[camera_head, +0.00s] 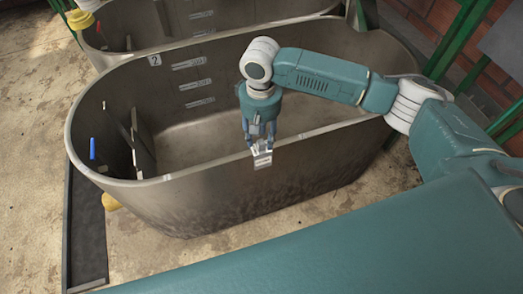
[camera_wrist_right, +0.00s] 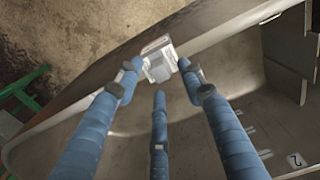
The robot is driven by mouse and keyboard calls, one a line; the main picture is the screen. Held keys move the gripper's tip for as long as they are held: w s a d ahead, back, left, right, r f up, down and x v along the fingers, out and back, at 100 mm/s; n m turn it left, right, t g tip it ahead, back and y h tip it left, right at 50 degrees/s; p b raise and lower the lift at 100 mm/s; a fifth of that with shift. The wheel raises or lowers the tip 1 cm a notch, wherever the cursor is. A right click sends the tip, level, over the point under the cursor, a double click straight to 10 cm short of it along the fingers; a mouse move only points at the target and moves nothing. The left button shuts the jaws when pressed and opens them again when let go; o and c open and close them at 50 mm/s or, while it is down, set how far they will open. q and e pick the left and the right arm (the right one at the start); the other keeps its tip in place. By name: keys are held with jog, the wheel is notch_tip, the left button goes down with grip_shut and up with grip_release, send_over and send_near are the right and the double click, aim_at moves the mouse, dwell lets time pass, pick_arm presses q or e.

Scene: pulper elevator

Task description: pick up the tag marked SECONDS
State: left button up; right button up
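A small pale tag (camera_head: 262,160) hangs over the near rim of the front metal tank (camera_head: 330,165); its marking is too small to read. The tag also shows in the right wrist view (camera_wrist_right: 159,60), on the tank rim just past my fingertips. My right gripper (camera_head: 258,138) is above the tag, pointing down. In the right wrist view my right gripper (camera_wrist_right: 158,76) has its three blue fingers spread, two on either side of the tag and one below it. I cannot tell whether any finger touches it. My left gripper is not in view.
A second tank (camera_head: 225,15) stands behind. The front tank has a blue-handled part (camera_head: 92,148) inside its left end and a yellow part (camera_head: 111,202) outside. Plates line its far wall (camera_head: 195,85). Green posts (camera_head: 455,40) stand right. The tank's interior is mostly empty.

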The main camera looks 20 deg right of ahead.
aim_at(261, 153)
notch_tip(261, 153, down, 2)
jog(key=shift+f, duration=0.35)
jog(key=shift+c, duration=1)
grip_shut()
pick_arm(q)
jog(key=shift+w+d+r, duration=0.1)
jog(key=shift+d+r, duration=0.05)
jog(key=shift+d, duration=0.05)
